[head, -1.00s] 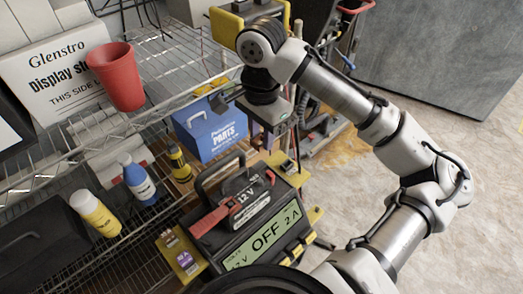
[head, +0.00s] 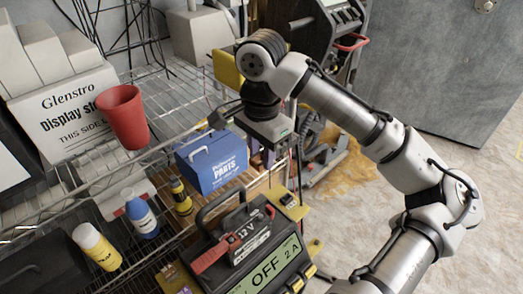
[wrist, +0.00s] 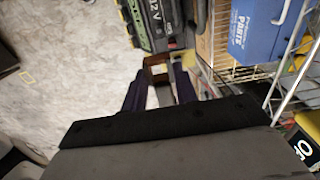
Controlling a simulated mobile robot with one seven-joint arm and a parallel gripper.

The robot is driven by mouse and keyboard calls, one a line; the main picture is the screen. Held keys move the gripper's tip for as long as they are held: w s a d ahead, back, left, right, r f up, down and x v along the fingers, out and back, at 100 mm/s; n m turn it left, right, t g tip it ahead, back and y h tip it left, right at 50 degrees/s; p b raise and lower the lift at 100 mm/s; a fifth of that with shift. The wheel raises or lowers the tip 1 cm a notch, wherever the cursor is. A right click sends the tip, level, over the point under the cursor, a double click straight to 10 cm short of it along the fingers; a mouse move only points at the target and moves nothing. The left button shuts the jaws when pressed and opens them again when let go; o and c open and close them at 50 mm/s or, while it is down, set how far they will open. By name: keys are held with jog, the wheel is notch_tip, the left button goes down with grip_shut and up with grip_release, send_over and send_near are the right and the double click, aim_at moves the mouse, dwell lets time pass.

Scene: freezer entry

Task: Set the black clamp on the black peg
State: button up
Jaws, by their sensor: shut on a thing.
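My gripper (head: 272,158) hangs fingers down beside the shelf, just beyond the charger. In the wrist view its two dark purple fingers (wrist: 160,97) are closed around a dark, brown-edged thing, which I take for the black clamp (wrist: 157,74); its shape is mostly hidden. A small black part on the charger's right yellow tab (head: 289,200) may be the black peg; I cannot tell for sure. My gripper is apart from this tab, above and behind it in the head view. The red clamp (head: 210,258) lies on the charger.
The charger (head: 265,262) has an upright black handle and a lit display. A blue parts box (head: 213,162), yellow-black bottle (head: 181,197) and red cup (head: 125,116) stand on the wire shelving. Open floor (head: 345,225) lies to the right.

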jog(key=shift+r+p, duration=1.05)
